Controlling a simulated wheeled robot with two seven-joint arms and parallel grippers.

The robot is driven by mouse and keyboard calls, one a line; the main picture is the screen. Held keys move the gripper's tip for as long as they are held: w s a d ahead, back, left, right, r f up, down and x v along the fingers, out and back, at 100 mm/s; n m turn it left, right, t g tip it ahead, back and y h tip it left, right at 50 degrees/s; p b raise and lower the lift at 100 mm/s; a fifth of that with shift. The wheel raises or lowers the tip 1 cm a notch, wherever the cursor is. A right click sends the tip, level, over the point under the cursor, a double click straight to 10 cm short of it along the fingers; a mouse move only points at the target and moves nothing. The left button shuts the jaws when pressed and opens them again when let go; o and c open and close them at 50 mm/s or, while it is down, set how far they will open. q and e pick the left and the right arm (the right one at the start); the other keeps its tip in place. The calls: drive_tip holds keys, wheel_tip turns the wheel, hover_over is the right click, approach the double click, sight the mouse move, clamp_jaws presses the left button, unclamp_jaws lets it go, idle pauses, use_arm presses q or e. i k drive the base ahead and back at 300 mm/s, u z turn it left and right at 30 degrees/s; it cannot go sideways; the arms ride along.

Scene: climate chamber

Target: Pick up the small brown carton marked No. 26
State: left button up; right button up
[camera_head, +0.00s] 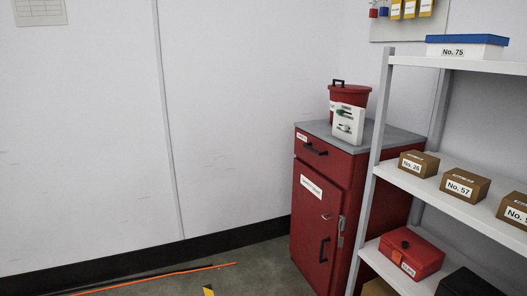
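The small brown carton marked No. 26 (419,164) sits on the middle shelf (434,191) of the rack at the right. It stands at the shelf's left end, upright, with its white label facing out. A similar brown carton marked No. 57 (465,185) stands just right of it, with a gap between them. Neither of my grippers shows in the head view.
A grey rack post (371,165) stands left of the carton. A red cabinet (316,205) with a red bin (348,95) on top is behind. A blue-lidded box (466,46) is above; a red box (411,253) is below. Open floor (262,272) lies left.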

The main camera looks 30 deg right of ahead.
sight(423, 166)
drive_tip(key=z, duration=0.75)
drive_tip(key=i, duration=1.9)
drive_tip(key=z, duration=1.25)
